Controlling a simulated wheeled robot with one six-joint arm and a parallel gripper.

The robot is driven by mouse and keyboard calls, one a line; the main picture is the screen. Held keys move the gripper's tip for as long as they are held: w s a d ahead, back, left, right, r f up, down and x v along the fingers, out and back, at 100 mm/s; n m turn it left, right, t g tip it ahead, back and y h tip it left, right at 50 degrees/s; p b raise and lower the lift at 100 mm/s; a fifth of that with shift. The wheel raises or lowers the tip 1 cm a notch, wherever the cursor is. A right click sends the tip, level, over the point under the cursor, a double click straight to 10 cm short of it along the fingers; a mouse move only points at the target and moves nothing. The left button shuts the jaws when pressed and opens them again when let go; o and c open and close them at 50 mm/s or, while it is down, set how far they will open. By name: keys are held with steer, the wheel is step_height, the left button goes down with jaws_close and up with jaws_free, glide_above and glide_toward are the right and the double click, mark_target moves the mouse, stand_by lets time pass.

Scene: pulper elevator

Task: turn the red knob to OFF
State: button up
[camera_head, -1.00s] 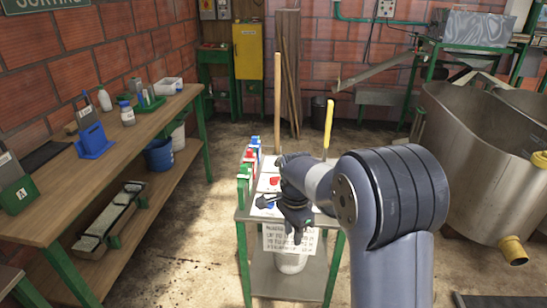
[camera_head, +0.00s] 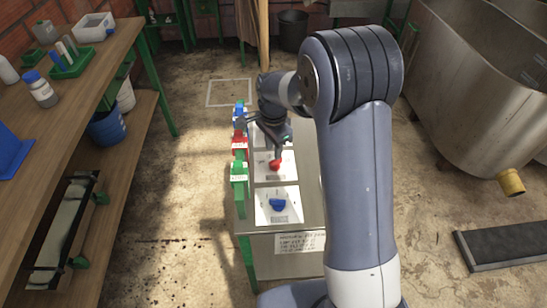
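The red knob (camera_head: 275,165) sits on a white panel on top of the metal cart in the camera_head view. My gripper (camera_head: 266,140) is just behind the knob, pointing down, with a dark finger close above the knob's far side. Whether it touches the knob cannot be told. My arm and the gripper body hide part of the panel, and the finger gap is too small to read. A blue knob (camera_head: 277,204) sits on a nearer white panel. The markings near the red knob are too small to read.
Blue, red (camera_head: 239,145) and green holders line the cart's left edge. A lettered sign (camera_head: 300,242) hangs at its front. A wooden workbench (camera_head: 80,105) stands left, and a large metal tank (camera_head: 480,90) right. Floor between bench and cart is clear.

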mark_target(274, 160)
step_height(274, 160, down, 5)
steer(key=shift+f, duration=0.1)
steer(key=shift+c, duration=0.5)
jaws_close()
